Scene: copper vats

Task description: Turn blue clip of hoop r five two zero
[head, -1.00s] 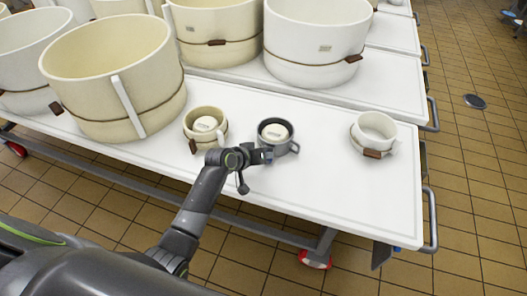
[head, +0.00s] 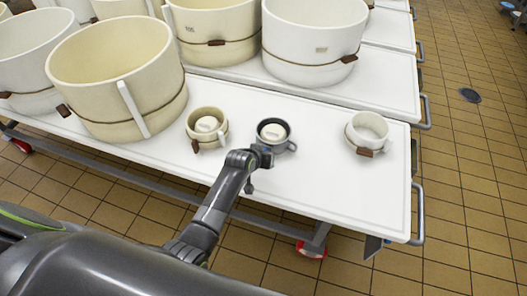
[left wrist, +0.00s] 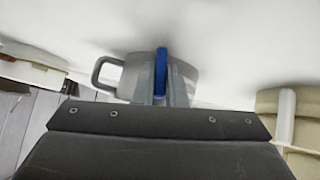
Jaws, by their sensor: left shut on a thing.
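A small grey cup-like hoop (head: 288,134) with a side handle and a round white piece inside stands on the white cart top; it also shows in the left wrist view (left wrist: 128,80). No number is readable on it. A blue clip (left wrist: 160,72) stands upright against its wall in the left wrist view. My left gripper (left wrist: 161,84) is shut on the blue clip, a finger on each side. In the head view my left gripper (head: 262,152) is at the near side of the grey hoop and hides the clip. My right gripper is out of view.
A small cream cup (head: 208,128) with a brown clip stands close to the left. A small white cup (head: 368,130) with a brown clip stands further right. Large cream and white vats (head: 115,70) fill the back. The cart top (head: 340,190) is clear at front right.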

